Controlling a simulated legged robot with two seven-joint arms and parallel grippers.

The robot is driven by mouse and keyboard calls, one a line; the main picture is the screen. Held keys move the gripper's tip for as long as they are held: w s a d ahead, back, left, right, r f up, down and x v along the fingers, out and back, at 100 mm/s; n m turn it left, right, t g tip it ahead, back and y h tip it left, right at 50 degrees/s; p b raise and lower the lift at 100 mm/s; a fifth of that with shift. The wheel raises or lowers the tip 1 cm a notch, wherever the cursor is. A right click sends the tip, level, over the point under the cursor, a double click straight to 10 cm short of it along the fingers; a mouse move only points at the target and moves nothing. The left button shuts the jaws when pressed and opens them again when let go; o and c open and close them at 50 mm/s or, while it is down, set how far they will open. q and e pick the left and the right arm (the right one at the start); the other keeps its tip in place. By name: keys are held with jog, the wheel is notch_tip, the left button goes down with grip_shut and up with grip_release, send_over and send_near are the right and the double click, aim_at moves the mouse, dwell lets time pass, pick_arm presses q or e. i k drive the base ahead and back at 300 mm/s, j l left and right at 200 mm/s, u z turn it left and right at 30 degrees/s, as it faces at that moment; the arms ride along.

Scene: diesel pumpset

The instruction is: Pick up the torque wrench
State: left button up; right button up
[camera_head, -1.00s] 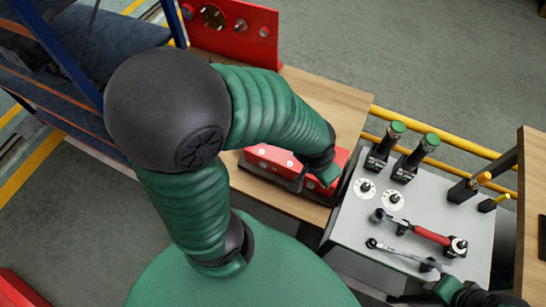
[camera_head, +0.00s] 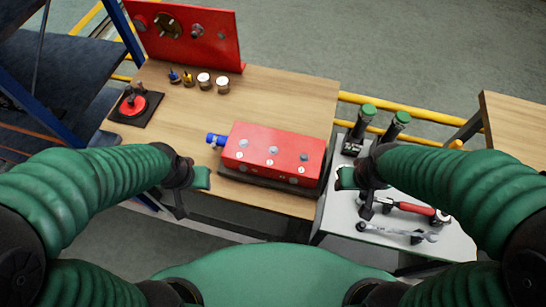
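A red-handled tool with a metal head (camera_head: 415,208), which looks like the torque wrench, lies on the grey tabletop (camera_head: 345,222) at the right. My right gripper (camera_head: 358,194) hangs over the left part of that tabletop, left of the red handle, and hides part of the tool's left end. A silver wrench (camera_head: 400,234) lies just in front of it. My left gripper (camera_head: 190,193) is over the front left of the wooden table, apart from any tool. Neither gripper visibly holds anything, and the finger gap is unclear on both.
A red block with a blue end (camera_head: 272,150) sits on the wooden table (camera_head: 285,95) between my grippers. Two green-topped tools (camera_head: 367,112) stand behind my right gripper. A red upright panel (camera_head: 190,35) stands at the back left. Another wooden table is at the right.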

aim_at(436, 215)
jog(key=z, duration=1.75)
jog(key=l+z, duration=0.15)
jog(key=k+j+z, duration=0.1)
jog(key=z, duration=0.75)
